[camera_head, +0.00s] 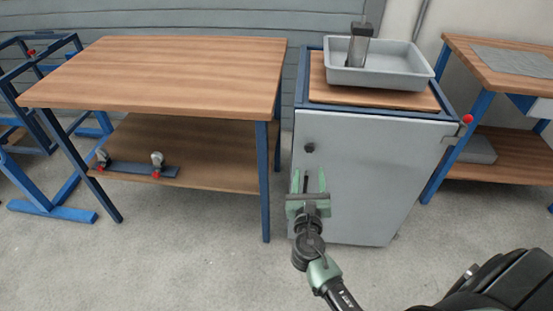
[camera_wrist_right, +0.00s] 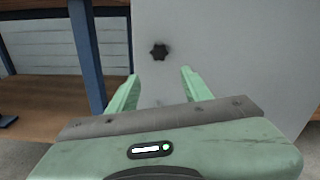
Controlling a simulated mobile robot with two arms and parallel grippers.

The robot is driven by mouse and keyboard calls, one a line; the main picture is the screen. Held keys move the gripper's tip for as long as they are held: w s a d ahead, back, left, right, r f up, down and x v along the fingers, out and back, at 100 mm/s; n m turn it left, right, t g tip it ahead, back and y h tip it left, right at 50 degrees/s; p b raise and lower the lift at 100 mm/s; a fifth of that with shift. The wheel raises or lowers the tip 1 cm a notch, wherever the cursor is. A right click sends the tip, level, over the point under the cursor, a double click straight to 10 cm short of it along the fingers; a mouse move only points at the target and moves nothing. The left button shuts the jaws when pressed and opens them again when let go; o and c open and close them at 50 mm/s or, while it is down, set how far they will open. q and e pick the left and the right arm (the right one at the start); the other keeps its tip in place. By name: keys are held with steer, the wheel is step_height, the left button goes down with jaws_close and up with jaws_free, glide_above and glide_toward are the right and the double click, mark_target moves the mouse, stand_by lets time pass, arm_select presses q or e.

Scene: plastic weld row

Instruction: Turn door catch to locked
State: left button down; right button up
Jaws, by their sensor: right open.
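The door catch is a small dark knob (camera_head: 309,147) near the upper left of the grey cabinet door (camera_head: 365,170). In the right wrist view the knob (camera_wrist_right: 159,52) looks star-shaped and lies beyond the fingertips, roughly midway between them. My right gripper (camera_head: 308,178) has green fingers and is open and empty in front of the door, a little below the knob in the head view. The fingers also show in the right wrist view (camera_wrist_right: 160,82), apart from the knob. I cannot tell the catch's locked position from these views. My left gripper is not in view.
A grey tray (camera_head: 385,76) with a dark upright object stands on the cabinet top. A wooden workbench (camera_head: 170,75) with blue legs stands left of the cabinet, close to its left side. Another bench (camera_head: 500,62) is at right. The floor in front is clear.

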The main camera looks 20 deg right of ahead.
mark_target(309, 149)
steer(key=shift+n, duration=0.3)
steer(key=x, duration=0.2)
steer(key=r+x, duration=0.1)
steer(key=x, duration=0.2)
steer(key=r+x, duration=0.1)
steer(key=x, duration=0.2)
steer(key=shift+w+a+b, duration=0.1)
steer(key=shift+b, duration=0.2)
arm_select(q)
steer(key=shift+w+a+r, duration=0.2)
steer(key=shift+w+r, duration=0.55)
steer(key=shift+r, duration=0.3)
arm_select(e)
steer(key=shift+c, duration=0.3)
jaws_close()
